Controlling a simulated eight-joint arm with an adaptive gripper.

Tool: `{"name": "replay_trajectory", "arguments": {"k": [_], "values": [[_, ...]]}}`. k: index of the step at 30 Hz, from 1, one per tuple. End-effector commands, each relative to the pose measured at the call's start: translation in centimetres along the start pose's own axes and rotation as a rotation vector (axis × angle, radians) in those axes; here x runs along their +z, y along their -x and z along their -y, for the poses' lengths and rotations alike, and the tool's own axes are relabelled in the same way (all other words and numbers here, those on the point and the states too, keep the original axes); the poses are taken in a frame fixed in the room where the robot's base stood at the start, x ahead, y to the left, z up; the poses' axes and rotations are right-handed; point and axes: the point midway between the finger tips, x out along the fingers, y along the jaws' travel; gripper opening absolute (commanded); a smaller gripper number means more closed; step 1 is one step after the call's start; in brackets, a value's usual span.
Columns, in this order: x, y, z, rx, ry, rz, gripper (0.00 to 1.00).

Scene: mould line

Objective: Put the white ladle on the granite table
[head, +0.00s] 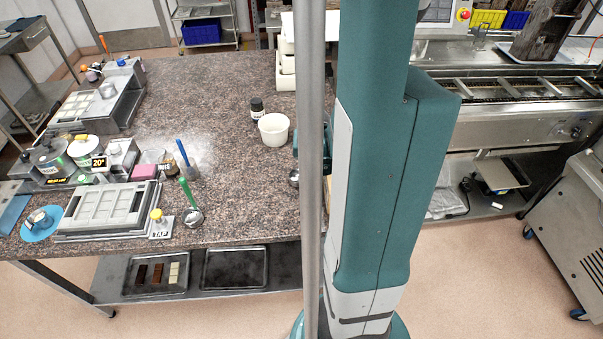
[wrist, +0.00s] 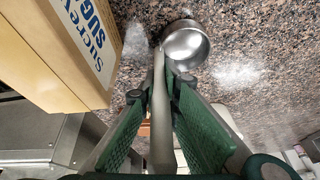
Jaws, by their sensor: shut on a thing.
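The white ladle, with a pale handle (wrist: 161,115) and a shiny metal bowl (wrist: 186,44), is in my gripper (wrist: 160,92). The two green-padded fingers are shut on the handle, and the bowl sticks out past the fingertips. In the head view the ladle's bowl (head: 293,178) shows just left of the grey pole, over the right part of the granite table (head: 225,100). The wrist view has the speckled granite (wrist: 270,35) behind the bowl. I cannot tell whether the bowl touches it. In the head view most of my gripper is hidden behind the pole and arm.
A yellow sugar box (wrist: 65,55) stands close to the left finger in the wrist view. A white tub (head: 273,130) and a dark bottle (head: 257,108) stand on the table. A green-handled ladle (head: 190,200) is near the front edge. The table's middle is largely clear.

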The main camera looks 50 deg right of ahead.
Motion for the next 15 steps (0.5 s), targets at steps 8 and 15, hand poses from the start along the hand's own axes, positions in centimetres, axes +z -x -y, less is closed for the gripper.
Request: {"name": "replay_trajectory", "arguments": {"k": [8, 15], "values": [[-0.07, 0.13, 0.01, 0.000, 0.000, 0.000, 0.00], [-0.37, 0.97, 0.06, 0.000, 0.000, 0.000, 0.00]]}}
